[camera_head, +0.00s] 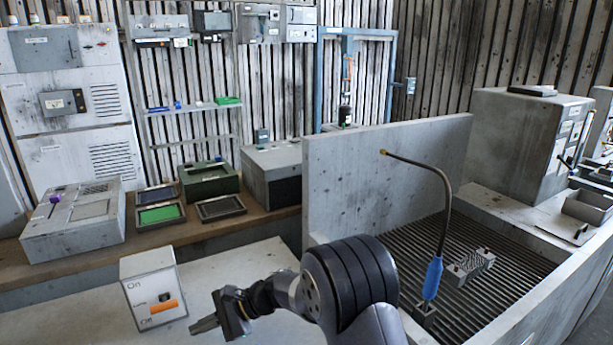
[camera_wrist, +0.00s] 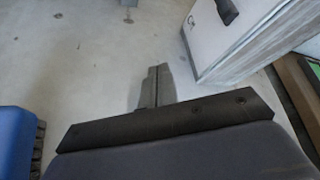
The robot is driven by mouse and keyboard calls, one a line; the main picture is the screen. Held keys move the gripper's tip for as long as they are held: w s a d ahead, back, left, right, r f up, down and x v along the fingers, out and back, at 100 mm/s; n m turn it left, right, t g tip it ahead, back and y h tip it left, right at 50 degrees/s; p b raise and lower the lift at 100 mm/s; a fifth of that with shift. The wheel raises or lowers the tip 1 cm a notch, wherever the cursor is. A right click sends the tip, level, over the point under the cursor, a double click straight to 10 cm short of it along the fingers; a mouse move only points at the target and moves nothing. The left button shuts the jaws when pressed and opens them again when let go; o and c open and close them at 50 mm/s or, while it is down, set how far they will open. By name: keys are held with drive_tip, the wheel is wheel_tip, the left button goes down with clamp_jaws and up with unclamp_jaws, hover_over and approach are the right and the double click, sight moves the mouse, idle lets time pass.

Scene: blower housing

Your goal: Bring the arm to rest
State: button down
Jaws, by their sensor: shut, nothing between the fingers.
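My gripper (camera_head: 207,327) shows at the lower left of the head view, at the end of my dark arm, pointing left. It is in front of and to the right of a white switch box (camera_head: 150,287) with an orange handle. A gap seems to lie between them. In the wrist view my gripper (camera_wrist: 154,72) has its fingers together with nothing between them, above a pale worn surface. The side of a white box (camera_wrist: 225,40) with a dark handle stands at the upper right there.
A grated basin (camera_head: 455,280) with a grey wall (camera_head: 385,170) lies right of my arm. A bent hose with a blue grip (camera_head: 432,278) stands in it, beside a grey metal part (camera_head: 472,267). Trays and boxes sit on the brown bench (camera_head: 215,228) behind. The pale counter (camera_head: 235,265) has bare room.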

drive_tip(key=v, duration=0.9)
drive_tip(key=shift+a+r+b, duration=0.1)
drive_tip(key=shift+b, duration=0.3)
